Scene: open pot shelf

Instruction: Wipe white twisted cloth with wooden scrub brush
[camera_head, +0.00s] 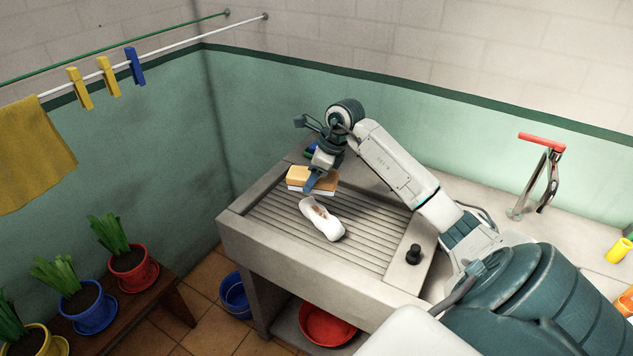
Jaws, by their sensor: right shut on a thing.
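The white twisted cloth (322,219) lies on the ribbed sink board (270,222), with a brownish stain on its upper part. The wooden scrub brush (298,179) has a tan wooden top and pale bristles below. My right gripper (317,184) is shut on the brush, just behind the cloth's far end. From this angle I cannot tell whether the brush touches the board. My left gripper is not in view.
A black plug (413,254) stands at the board's right. A red-handled tap (541,170) is further right. Potted plants (128,259) stand on a bench at left. A blue bucket (234,297) and a red basin (326,325) are below. The board's left part is clear.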

